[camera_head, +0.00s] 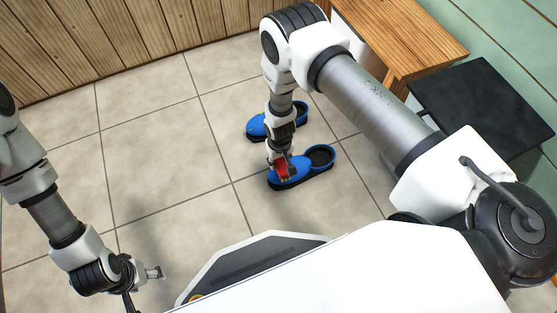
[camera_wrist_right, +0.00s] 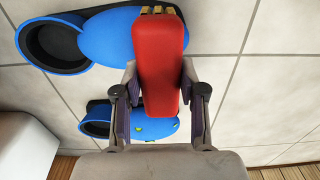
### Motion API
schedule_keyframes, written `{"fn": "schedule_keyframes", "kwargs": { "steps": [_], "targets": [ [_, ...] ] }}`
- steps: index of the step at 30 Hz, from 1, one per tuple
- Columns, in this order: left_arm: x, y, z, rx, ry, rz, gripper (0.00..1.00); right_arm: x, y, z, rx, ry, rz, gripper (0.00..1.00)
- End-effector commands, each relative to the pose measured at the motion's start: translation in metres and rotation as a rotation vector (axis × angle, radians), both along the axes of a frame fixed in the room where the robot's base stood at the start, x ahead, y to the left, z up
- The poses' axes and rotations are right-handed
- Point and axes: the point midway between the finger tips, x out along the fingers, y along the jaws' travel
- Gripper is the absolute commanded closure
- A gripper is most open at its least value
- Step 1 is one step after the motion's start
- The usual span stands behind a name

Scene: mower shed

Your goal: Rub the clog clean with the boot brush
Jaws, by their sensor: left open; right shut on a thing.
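Two blue clogs with dark insides stand on the tiled floor. The nearer clog (camera_head: 290,180) also shows at the top of the right wrist view (camera_wrist_right: 108,38); its visible top looks plain blue. The farther clog (camera_head: 257,126) is partly hidden by my right arm; in the right wrist view (camera_wrist_right: 150,124) it has small yellow-green spots. My right gripper (camera_head: 281,160) is shut on the red-backed boot brush (camera_wrist_right: 160,62), whose tan bristles just show at its far end. The brush is over the nearer clog's toe; contact cannot be told. My left gripper (camera_head: 154,272) is open and empty, at lower left.
A wooden bench (camera_head: 400,40) and a black-topped stand (camera_head: 485,105) are at the right. A wooden plank wall (camera_head: 100,40) closes the back. The tiled floor (camera_head: 150,140) left of the clogs is clear.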

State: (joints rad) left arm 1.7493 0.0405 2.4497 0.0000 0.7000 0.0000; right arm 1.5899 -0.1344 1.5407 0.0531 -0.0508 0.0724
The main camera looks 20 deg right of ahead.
Motion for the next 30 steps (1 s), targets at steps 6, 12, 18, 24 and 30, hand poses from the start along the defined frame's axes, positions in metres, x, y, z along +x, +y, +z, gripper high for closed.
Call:
{"fn": "schedule_keyframes", "kwargs": {
  "steps": [6, 12, 18, 24, 30],
  "targets": [
    [0.0, 0.0, 0.026, 0.0, 0.0, -0.001, 0.35, 0.001, -0.003, 0.026, 0.0, -0.001, -0.002, 0.92],
    [0.0, 0.0, 0.043, 0.0, 0.0, -0.001, 0.35, 0.001, -0.005, 0.044, 0.0, -0.001, -0.003, 0.92],
    [0.0, 0.0, 0.058, 0.0, 0.0, 0.0, 0.35, 0.001, -0.007, 0.06, 0.0, -0.001, -0.004, 0.92],
    [0.0, 0.0, 0.061, 0.0, 0.0, -0.001, 0.35, 0.002, -0.008, 0.063, 0.0, -0.001, -0.004, 0.92],
    [0.0, 0.0, 0.061, 0.0, 0.0, -0.001, 0.35, 0.002, -0.008, 0.062, 0.0, -0.001, -0.005, 0.92]
  ]
}}
